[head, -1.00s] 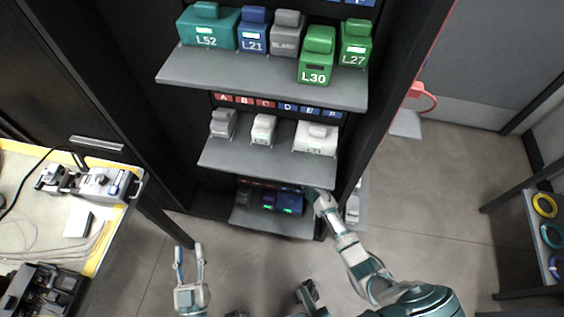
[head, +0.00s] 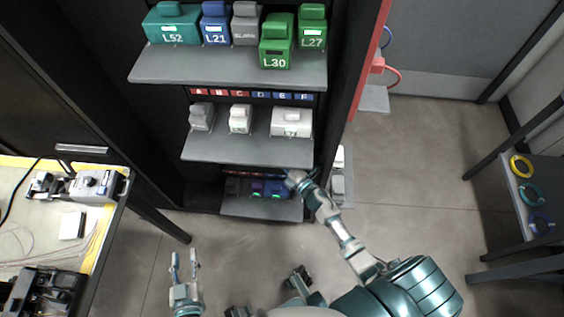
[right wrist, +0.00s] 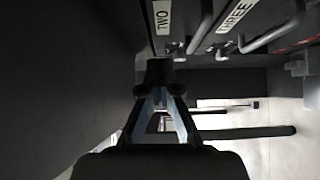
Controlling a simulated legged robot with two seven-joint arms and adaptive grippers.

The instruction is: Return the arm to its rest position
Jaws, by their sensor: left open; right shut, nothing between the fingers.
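My right arm (head: 345,240) reaches from the bottom right up to the cabinet. Its gripper (head: 298,179) is at the right end of the middle shelf's front edge, over the lowest shelf; whether it touches is unclear. In the right wrist view the right gripper (right wrist: 160,78) has its fingers converged and holds nothing. Grey handles (right wrist: 272,38) beside labels TWO (right wrist: 163,18) and THREE (right wrist: 236,14) are just beyond it. My left gripper (head: 184,264) is open and empty, over bare floor left of the cabinet's foot.
The cabinet's top shelf (head: 230,68) holds coloured modules; the middle shelf (head: 235,150) holds grey and white ones. The lowest shelf (head: 262,208) sits under my right gripper. A workbench (head: 100,240) stands left, a rack with coloured rings (head: 530,195) right. Floor between is clear.

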